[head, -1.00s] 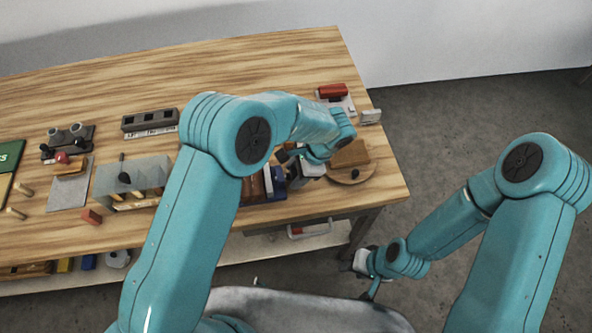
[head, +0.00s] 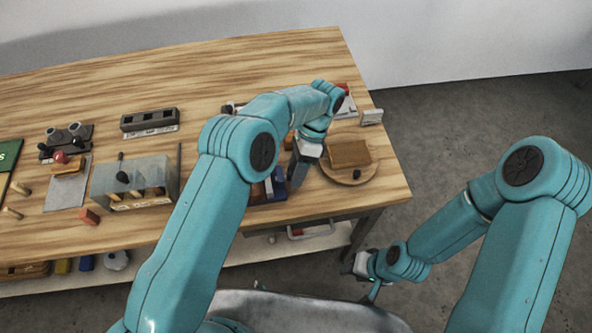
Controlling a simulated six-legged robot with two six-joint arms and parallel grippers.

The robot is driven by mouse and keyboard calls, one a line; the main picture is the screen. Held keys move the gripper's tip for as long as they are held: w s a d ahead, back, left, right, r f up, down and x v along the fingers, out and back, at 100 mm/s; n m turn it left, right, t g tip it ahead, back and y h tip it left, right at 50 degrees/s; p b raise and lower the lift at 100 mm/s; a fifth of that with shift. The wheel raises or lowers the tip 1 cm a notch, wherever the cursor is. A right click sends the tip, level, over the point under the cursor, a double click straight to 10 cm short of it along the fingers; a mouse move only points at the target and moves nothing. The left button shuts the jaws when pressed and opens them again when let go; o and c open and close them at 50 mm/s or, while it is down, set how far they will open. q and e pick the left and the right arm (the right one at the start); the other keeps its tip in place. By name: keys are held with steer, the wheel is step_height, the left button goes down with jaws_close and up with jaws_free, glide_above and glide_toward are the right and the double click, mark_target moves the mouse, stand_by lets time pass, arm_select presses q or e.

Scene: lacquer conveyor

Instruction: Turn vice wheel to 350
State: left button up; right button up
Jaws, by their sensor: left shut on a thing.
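The vice (head: 277,184), with blue and brown parts, sits near the table's front edge, partly behind my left arm. My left gripper (head: 298,174) points down at the vice's right side, its dark fingers shut. The vice wheel is hidden at the fingers, so its angle and any number on it cannot be read; the grip appears to be on it. My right gripper (head: 360,264) hangs low beyond the table's front edge, away from the vice. It is too small to tell whether it is open.
A wooden block (head: 348,153) on a round wooden board (head: 369,176) stands just right of my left gripper. A red item (head: 343,87) and a small white block (head: 371,116) lie behind it. A grey box (head: 108,178) stands left. The table's back is clear.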

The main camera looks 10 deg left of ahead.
arm_select(q)
steer(key=shift+w+r, duration=0.1)
steer(key=shift+r, duration=0.05)
steer(key=o, duration=1.1)
steer(key=shift+c, duration=0.2)
